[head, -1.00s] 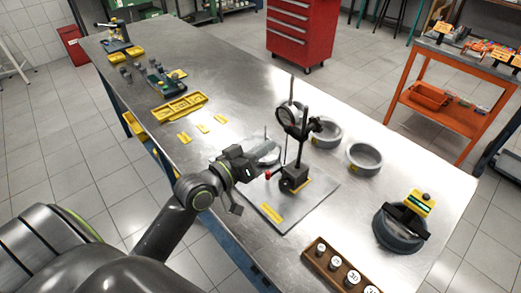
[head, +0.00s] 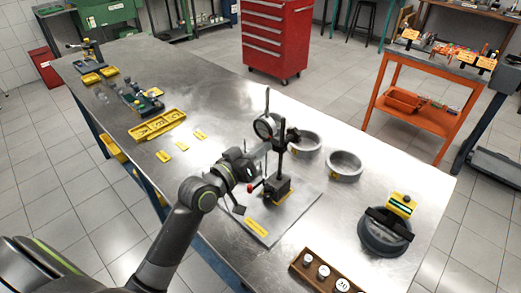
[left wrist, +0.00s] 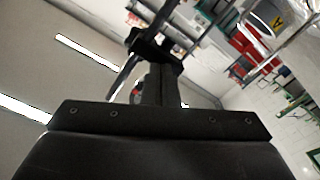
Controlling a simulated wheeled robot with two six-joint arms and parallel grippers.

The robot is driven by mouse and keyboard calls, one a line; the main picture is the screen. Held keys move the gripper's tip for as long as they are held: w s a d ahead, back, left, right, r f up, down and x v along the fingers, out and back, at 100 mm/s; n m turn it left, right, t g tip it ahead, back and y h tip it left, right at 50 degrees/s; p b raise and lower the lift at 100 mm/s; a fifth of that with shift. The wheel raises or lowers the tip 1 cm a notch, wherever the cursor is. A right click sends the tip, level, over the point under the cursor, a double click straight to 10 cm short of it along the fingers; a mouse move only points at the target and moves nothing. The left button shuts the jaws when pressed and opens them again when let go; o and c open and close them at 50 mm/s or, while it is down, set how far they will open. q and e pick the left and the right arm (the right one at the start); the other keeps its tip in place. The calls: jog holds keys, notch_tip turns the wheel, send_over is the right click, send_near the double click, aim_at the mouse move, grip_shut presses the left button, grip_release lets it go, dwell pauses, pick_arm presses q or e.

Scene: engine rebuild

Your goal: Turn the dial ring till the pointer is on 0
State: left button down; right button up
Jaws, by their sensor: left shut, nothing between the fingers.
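The dial gauge (head: 265,127) is a round dark-rimmed dial seen edge-on on a black stand (head: 283,150). I cannot read its pointer or numbers. The stand's dark base (head: 272,188) is on a grey plate (head: 290,222) with a yellow label. My left gripper (head: 258,158) is shut and empty, just left of the post and below the dial. I cannot tell whether it touches the stand. In the left wrist view its dark fingers (left wrist: 163,82) are together, with a dark part across their tips. My right gripper is not in view.
Two metal rings (head: 345,166) lie behind the stand. A dark round tool with a yellow display (head: 400,203) stands at the right, and a wooden block of weights (head: 325,272) at the front. A yellow tray (head: 168,122) and small yellow labels lie to the left.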

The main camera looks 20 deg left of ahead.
pick_arm(q)
jog(key=shift+w+a+r+p, duration=0.15)
jog(key=shift+r+p, duration=0.25)
jog(key=shift+r, duration=0.05)
dwell(0.5)
jog(key=v, duration=0.6)
jog(key=shift+f, duration=0.4)
dwell(0.3)
